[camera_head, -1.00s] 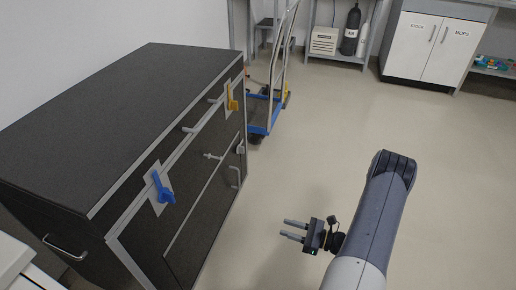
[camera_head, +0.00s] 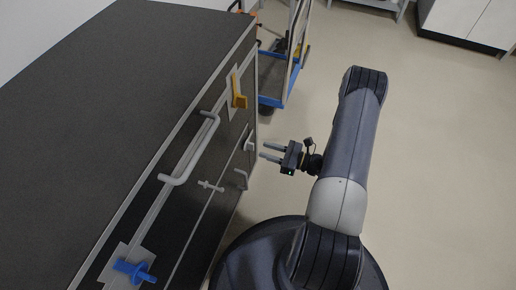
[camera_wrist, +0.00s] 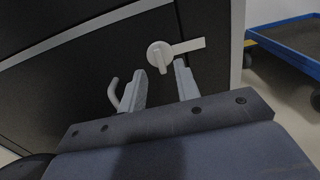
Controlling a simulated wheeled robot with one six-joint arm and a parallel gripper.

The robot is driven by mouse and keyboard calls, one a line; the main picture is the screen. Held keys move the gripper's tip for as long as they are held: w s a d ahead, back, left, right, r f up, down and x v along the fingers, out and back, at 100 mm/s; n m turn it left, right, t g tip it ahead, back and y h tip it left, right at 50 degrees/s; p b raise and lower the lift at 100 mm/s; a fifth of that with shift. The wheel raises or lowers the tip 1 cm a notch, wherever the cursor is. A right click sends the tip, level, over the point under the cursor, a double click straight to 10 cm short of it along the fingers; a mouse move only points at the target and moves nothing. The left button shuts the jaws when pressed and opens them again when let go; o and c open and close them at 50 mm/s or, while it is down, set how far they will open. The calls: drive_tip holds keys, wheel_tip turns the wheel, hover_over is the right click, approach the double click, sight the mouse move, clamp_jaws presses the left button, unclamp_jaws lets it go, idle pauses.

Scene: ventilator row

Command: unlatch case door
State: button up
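The dark case (camera_head: 130,75) has grey-edged doors along its front. A light grey latch (camera_head: 249,141) sits on the front's far end. In the wrist view the latch (camera_wrist: 160,57) shows as a round disc with a small knob and a flat strip to its right. A small grey pull handle (camera_head: 241,179) is below the latch; it also shows at left in the wrist view (camera_wrist: 115,92). My gripper (camera_head: 263,151) points at the latch from the right. In the wrist view my gripper (camera_wrist: 162,76) has its fingers apart with nothing between them, just short of the latch.
A yellow lever (camera_head: 238,92), a long grey bar handle (camera_head: 195,150), a grey bolt-like fitting (camera_head: 210,186) and a blue lever (camera_head: 133,270) are on the case front. A blue trolley (camera_head: 280,90) stands beyond the case. The floor at right is open.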

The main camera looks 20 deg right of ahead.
drive_tip(key=shift+b+x, duration=0.3)
drive_tip(key=shift+x, duration=1.75)
clamp_jaws()
